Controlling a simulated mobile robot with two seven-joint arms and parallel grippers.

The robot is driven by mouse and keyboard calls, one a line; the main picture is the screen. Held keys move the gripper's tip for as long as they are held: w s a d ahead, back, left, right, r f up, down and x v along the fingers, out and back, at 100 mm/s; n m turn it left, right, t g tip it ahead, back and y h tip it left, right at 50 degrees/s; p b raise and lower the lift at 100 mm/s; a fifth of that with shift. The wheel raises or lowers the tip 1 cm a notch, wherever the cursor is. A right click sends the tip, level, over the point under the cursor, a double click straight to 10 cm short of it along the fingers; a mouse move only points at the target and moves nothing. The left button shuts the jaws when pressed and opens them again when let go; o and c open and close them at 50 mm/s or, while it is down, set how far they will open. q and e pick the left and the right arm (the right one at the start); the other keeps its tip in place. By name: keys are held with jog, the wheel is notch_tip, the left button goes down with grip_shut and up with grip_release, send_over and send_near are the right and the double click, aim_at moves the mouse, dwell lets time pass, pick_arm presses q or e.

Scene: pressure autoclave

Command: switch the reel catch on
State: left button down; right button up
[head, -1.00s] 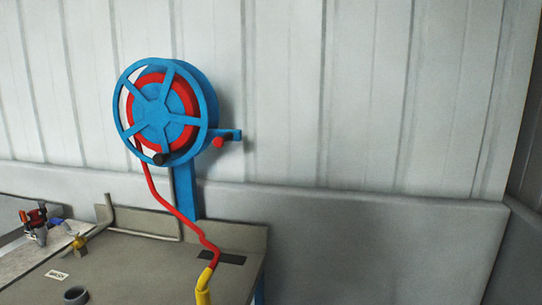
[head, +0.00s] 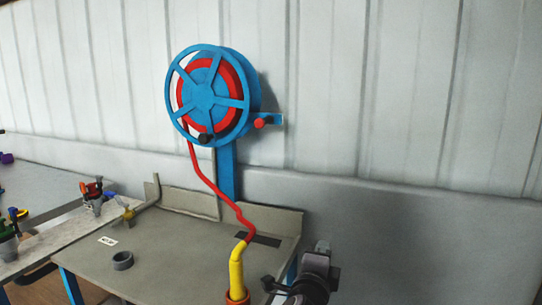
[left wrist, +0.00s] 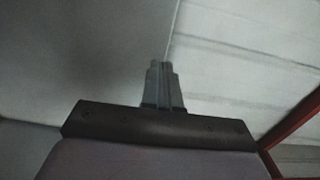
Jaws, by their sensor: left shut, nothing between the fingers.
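The hose reel (head: 207,95) is a blue spoked wheel with a red hose, on a blue post above the grey bench. A red knob (head: 260,123), apparently the reel catch, sits on a short blue bracket at the reel's right side. My left gripper (head: 322,248) is at the bottom, right of the bench corner, well below the knob and apart from it. In the left wrist view its grey fingers (left wrist: 163,68) are together with nothing between them. The knob does not show in the left wrist view. My right gripper is not in view.
The red hose (head: 205,188) hangs to a yellow nozzle (head: 237,265) at the bench's front right. A dark ring (head: 123,260) and a brass tap (head: 126,212) are on the bench's left. The wall right of the reel is clear.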

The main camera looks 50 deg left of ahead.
pick_arm(q)
jog(key=s+a+r+n+g+y, duration=0.1)
jog(key=a+r+y, duration=0.3)
jog(key=r, duration=0.5)
jog(key=s+a+r+g+y+b, duration=0.1)
jog(key=s+a+r+g+y, duration=0.1)
jog(key=r, duration=0.7)
jog(key=a+g+y, duration=0.1)
jog(key=a+y, duration=0.1)
jog(key=y, duration=0.1)
jog(key=shift+n+y, duration=0.4)
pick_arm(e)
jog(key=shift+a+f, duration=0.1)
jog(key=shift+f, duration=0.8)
pick_arm(q)
jog(key=shift+r, duration=0.15)
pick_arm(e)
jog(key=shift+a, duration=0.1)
